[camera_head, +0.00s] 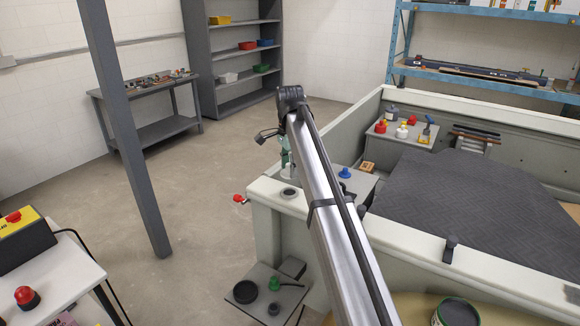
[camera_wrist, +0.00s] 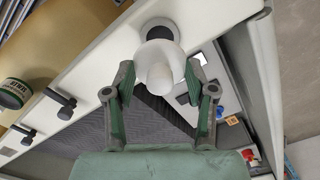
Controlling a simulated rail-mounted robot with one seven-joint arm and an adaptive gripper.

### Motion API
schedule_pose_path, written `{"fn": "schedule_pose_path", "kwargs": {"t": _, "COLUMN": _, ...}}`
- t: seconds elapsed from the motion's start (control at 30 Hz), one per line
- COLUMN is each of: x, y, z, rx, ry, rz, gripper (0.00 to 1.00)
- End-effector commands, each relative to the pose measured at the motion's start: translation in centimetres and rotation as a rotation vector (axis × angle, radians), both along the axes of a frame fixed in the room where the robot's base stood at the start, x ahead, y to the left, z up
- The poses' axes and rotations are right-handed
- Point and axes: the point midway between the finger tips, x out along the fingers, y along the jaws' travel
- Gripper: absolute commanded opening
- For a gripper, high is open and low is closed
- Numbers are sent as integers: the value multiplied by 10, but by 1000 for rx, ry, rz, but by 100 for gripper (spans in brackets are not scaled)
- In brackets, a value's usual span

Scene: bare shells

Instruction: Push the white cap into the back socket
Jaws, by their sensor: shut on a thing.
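The white cap (camera_wrist: 160,65) has a round body with a rounded knob facing the wrist camera. My gripper (camera_wrist: 160,77) has its two green-padded fingers closed around it. A dark round socket (camera_wrist: 160,29) is set in the pale rim just past the cap in the wrist view, and the cap overlaps its near edge there. Whether they touch is unclear. In the head view, a dark socket (camera_head: 289,192) is in the rim corner, with my gripper (camera_head: 286,158) just above it, partly hidden by my arm.
The pale shell (camera_head: 262,188) has a dark ribbed floor (camera_head: 470,200). A blue knobbed piece (camera_head: 345,173) sits on an inside ledge. Red, white and yellow pieces stand on a corner shelf (camera_head: 398,139). Black clips (camera_wrist: 66,105) stick up from the rim.

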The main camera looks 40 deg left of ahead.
Motion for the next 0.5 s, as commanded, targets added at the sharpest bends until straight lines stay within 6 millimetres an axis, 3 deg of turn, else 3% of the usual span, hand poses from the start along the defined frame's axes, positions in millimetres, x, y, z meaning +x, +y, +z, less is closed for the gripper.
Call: {"fn": "schedule_pose_path", "kwargs": {"t": 0.5, "x": -1, "y": -1, "z": -38, "rx": 0, "ry": 0, "rz": 3, "gripper": 32}}
